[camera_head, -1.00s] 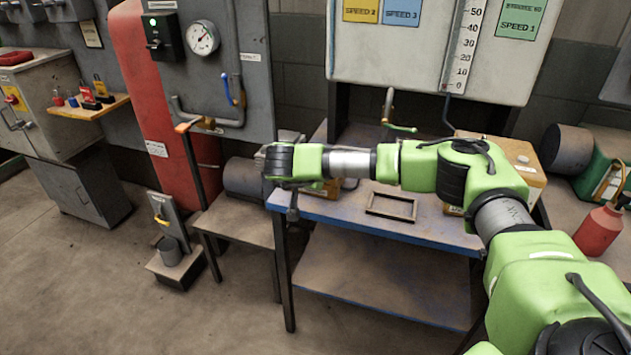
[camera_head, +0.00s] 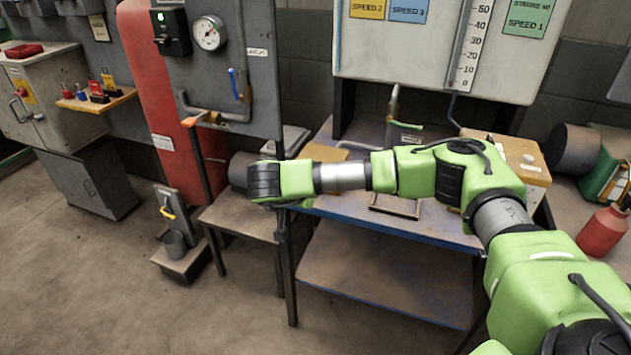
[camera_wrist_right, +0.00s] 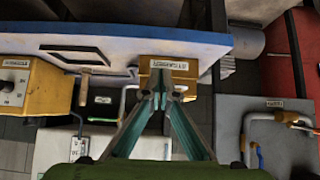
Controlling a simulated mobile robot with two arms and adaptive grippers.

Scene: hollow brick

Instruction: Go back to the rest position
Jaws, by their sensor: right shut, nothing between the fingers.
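My right arm (camera_head: 435,172) reaches from the right across the workbench, with its wrist (camera_head: 265,182) at the bench's left end. My left gripper is in neither view.
The blue-edged workbench (camera_head: 400,232) bears a rectangular frame (camera_head: 397,207), partly behind my arm. A low stand (camera_head: 240,220) is left of it. A red cylinder (camera_head: 150,70) and a panel with a gauge (camera_head: 210,33) stand behind. The floor at the front left is clear.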

